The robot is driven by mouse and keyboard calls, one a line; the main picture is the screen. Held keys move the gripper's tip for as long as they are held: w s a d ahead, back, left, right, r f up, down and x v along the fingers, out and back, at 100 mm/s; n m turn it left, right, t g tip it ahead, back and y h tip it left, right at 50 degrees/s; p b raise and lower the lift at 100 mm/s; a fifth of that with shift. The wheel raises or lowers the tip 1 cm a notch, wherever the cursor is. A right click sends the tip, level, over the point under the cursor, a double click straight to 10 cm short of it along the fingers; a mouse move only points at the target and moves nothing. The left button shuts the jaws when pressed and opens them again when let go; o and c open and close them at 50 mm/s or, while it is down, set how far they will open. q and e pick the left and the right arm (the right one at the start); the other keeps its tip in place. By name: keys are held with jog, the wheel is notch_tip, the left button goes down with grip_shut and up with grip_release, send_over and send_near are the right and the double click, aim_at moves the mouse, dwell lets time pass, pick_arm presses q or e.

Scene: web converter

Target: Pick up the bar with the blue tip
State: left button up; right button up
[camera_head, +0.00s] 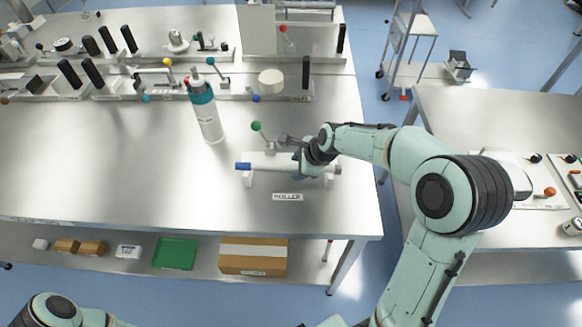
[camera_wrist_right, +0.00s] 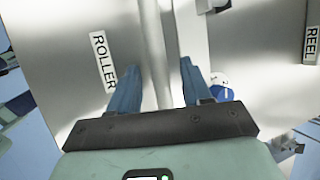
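The bar (camera_head: 270,167) lies level near the table's right side, with its blue tip (camera_head: 243,166) at the left end. It rests on white supports behind the "ROLLER" label (camera_head: 287,197). My right gripper (camera_head: 298,165) is down at the bar, right of its middle. In the right wrist view, the two blue fingers (camera_wrist_right: 160,80) are apart. The pale bar (camera_wrist_right: 153,50) runs between them, with gaps visible beside it. The blue tip is not clearly seen there. My left gripper is out of view; only part of that arm shows at the lower left.
A green lever knob (camera_head: 256,126) stands just behind the bar. A white bottle with a teal top (camera_head: 207,114) stands to its left. Racks with black handles (camera_head: 92,77) line the back. The table's left front is clear. A lower shelf holds boxes (camera_head: 253,257).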

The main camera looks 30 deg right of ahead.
grip_shut()
jog(key=shift+r, duration=0.15)
